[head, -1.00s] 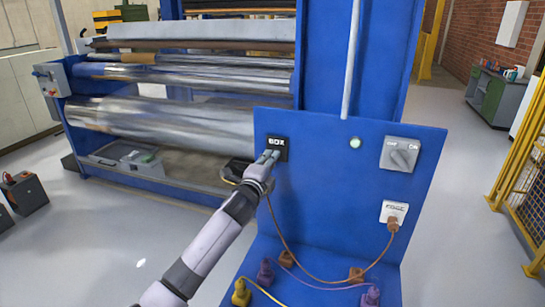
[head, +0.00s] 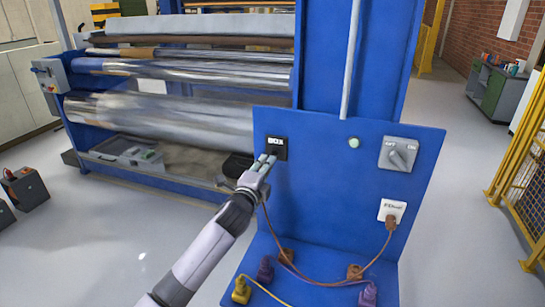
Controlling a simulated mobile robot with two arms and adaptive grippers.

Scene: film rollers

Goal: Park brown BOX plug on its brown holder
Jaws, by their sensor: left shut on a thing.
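My left gripper (head: 264,164) is shut just below and in front of the black BOX socket (head: 275,147) on the blue panel. The brown plug in its fingers is mostly hidden by them; a brown cable (head: 274,237) hangs from there. The cable runs across the base to a brown plug (head: 391,222) in the white right-hand socket (head: 391,210). Two brown pieces stand on the blue base, a left one (head: 286,257) and a right one (head: 354,271); I cannot tell if they are empty holders. My right gripper is not in view.
Purple pieces (head: 265,268) and a yellow plug (head: 241,290) with a yellow cable stand on the base near the brown ones. A grey rotary switch (head: 398,154) and a small pale lamp (head: 353,142) are on the panel. The roller machine (head: 160,120) stands behind, at left.

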